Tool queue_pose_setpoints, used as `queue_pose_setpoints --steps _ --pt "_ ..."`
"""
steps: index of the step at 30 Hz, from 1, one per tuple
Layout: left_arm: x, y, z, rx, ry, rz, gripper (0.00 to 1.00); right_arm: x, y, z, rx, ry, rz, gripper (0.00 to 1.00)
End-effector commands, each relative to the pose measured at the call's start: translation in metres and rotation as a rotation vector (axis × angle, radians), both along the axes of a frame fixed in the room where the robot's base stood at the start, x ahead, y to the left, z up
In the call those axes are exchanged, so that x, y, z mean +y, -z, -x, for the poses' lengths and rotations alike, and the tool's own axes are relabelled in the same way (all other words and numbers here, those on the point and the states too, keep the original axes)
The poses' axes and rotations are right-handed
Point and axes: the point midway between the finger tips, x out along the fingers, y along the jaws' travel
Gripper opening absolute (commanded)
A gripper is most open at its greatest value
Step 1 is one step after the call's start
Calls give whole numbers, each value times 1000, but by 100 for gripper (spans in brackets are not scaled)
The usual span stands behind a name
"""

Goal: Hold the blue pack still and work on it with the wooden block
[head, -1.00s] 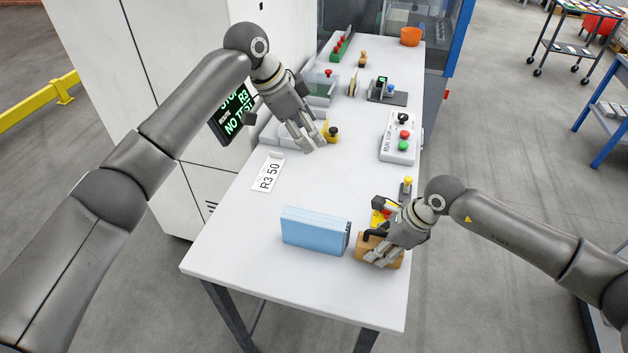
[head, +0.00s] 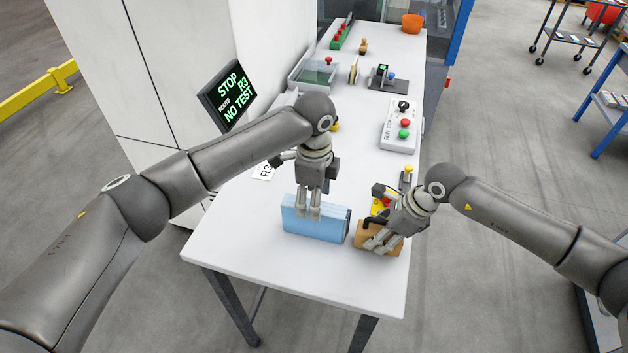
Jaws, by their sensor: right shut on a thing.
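The blue pack (head: 325,229) stands on its long edge near the front of the white table (head: 240,240). My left gripper (head: 308,214) points down at the pack, its fingertips overlapping the upper part of the pack's near face. Whether they touch it, and how far they are apart, I cannot tell. My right gripper (head: 374,245) is shut on the wooden block (head: 394,251) by its dark handle, just right of the pack. The block is low, at or close to the table top, and partly hidden by the fingers.
A control box with red and green buttons (head: 398,128) stands behind, at the right edge. A yellow-topped device (head: 408,173) is nearer. A screen reading STOP R3 NO TEST (head: 229,95) is at the left. The table's front strip is clear.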

Motion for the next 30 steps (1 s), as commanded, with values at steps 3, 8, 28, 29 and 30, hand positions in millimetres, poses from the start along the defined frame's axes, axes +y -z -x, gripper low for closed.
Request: queue_pose_setpoints --steps 3,8,28,29,30 --pt "0 17 0 0 -1 0 61 0 -1 0 -1 0 -1 9" --pt "0 30 0 0 0 0 61 0 -1 0 -1 0 -1 9" --pt "0 33 0 -1 -1 1 18 0 -1 0 -1 0 -1 9" --pt "0 33 0 -1 -1 1 14 0 -1 0 -1 0 -1 9" --pt "0 33 0 -1 -1 1 9 0 -1 0 -1 0 -1 9"
